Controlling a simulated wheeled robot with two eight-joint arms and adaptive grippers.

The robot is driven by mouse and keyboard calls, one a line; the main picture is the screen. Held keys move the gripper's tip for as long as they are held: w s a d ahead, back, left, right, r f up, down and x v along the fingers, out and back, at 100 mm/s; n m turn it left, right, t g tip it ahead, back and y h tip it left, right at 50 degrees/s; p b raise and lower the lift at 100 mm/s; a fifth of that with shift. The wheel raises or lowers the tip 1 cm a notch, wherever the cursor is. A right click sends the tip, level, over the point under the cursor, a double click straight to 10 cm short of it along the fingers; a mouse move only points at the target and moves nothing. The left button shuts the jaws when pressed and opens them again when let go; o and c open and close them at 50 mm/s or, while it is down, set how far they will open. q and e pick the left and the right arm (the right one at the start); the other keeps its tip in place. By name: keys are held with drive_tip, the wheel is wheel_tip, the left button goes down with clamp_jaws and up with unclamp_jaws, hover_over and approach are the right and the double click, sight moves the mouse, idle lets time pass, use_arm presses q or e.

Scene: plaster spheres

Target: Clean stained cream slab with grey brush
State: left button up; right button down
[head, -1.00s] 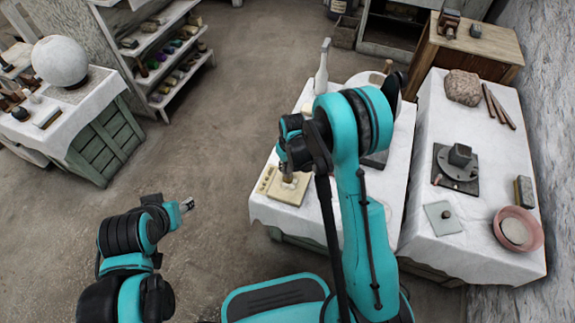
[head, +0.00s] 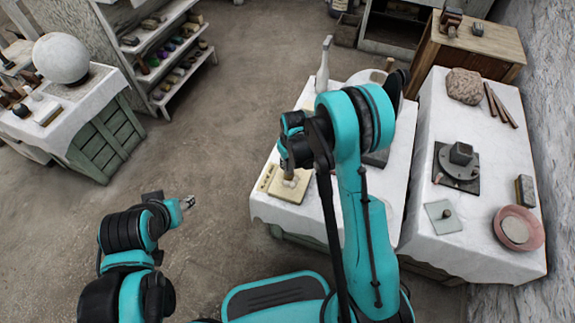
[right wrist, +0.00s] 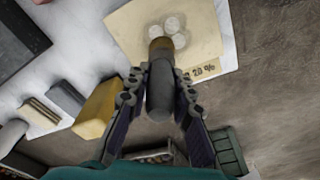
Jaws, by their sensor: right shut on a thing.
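The cream slab (head: 272,186) lies flat on the white-covered table beneath my right gripper. In the right wrist view the cream slab (right wrist: 130,28) has several pale round patches and dark marks reading "20 %" near one edge. My right gripper (head: 289,168) is shut on the grey brush (right wrist: 160,88), whose rounded grey handle lies between the fingers. The brush's brownish end is over the slab beside the pale patches; I cannot tell whether it touches. My left gripper (head: 187,202) is above the floor, away from the tables, its jaw state too small to tell.
In the right wrist view a yellow block (right wrist: 98,110) lies beside the slab. A tall pale bottle-like thing (head: 323,68) stands at the table's back. The right table carries a pink bowl (head: 519,228) and a dark turntable (head: 456,165). Open floor lies left of the slab's table.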

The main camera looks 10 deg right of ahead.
drive_tip(key=shift+w+d+f, duration=0.1)
drive_tip(key=shift+w+d, duration=0.25)
drive_tip(key=shift+w, duration=0.25)
drive_tip(key=shift+s+a, duration=0.45)
drive_tip(key=shift+s, duration=0.2)
drive_tip(key=shift+s+a, duration=0.4)
drive_tip(key=shift+s, duration=0.25)
drive_tip(key=shift+w+d, duration=0.45)
drive_tip(key=shift+w, duration=0.2)
drive_tip(key=shift+w+d, duration=0.45)
drive_tip(key=shift+w, duration=0.2)
drive_tip(key=shift+s+a, duration=0.1)
drive_tip(key=shift+s+a+r+p, duration=0.4)
drive_tip(key=shift+s+r, duration=0.2)
drive_tip(key=shift+r, duration=0.2)
drive_tip(key=shift+f, duration=0.15)
